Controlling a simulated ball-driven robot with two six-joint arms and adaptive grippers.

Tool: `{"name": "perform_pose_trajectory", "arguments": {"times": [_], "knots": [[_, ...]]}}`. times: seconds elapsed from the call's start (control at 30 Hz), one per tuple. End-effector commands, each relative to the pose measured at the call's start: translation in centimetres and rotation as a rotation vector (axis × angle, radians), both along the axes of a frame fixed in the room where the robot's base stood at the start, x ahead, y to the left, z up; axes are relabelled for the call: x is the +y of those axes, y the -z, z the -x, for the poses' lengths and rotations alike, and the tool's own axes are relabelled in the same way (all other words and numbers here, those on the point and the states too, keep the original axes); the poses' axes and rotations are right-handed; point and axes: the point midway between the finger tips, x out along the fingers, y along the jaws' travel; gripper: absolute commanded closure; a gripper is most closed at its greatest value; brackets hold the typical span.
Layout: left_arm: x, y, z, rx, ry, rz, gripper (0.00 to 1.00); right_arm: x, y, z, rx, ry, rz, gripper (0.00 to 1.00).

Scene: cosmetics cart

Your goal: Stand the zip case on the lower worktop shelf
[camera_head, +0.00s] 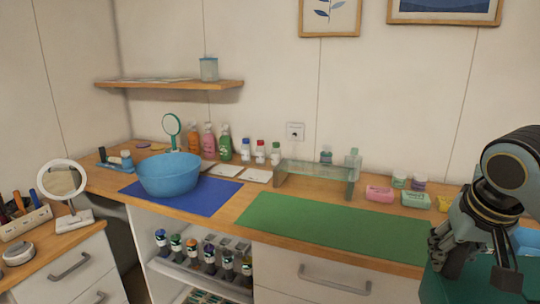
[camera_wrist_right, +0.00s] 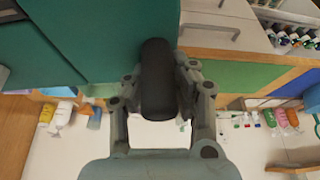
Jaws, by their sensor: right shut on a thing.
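My right gripper (camera_head: 478,275) is at the lower right of the head view, in front of the worktop (camera_head: 262,185). In the right wrist view its fingers (camera_wrist_right: 160,105) are shut on a dark, rounded thing (camera_wrist_right: 157,75), which I take to be the zip case. We see it nearly end-on, so its full shape is hidden. In the head view the fingers mostly cover it. Under the worktop is an open shelf unit, with a white upper shelf (camera_head: 180,272) holding several bottles and a lower level with small boxes (camera_head: 205,297), cut by the frame. My left gripper is not in view.
A teal surface (camera_head: 440,288) lies below my right gripper; it fills the upper left of the wrist view. A white drawer (camera_head: 320,279) adjoins the shelves. On the worktop are a blue bowl (camera_head: 169,176), a bare green mat (camera_head: 330,226), bottles and a glass riser (camera_head: 315,172).

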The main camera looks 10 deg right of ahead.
Motion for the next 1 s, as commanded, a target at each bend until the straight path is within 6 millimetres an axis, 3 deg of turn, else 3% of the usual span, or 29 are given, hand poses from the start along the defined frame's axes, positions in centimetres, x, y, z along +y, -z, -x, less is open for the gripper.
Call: {"name": "perform_pose_trajectory", "arguments": {"times": [0.1,0.17,0.3,0.5,0.7,0.83,1.0], "knots": [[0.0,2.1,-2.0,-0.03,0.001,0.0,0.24,0.0,2.2,0.0,0.001,-0.001,0.001,1.0],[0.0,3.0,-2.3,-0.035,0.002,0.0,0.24,0.0,3.2,0.1,0.001,-0.001,0.001,1.0],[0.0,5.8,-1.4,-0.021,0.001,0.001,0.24,0.0,6.0,0.1,0.003,0.0,0.001,1.0],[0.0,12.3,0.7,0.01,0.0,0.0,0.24,0.0,12.6,0.2,0.008,0.0,0.001,1.0],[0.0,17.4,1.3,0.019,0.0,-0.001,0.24,0.0,18.1,0.3,0.017,0.0,0.001,1.0],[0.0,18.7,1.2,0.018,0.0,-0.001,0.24,0.0,19.4,0.3,0.02,-0.001,0.001,1.0],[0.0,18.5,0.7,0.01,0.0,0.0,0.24,0.0,19.3,0.3,0.019,-0.001,0.001,1.0]]}}
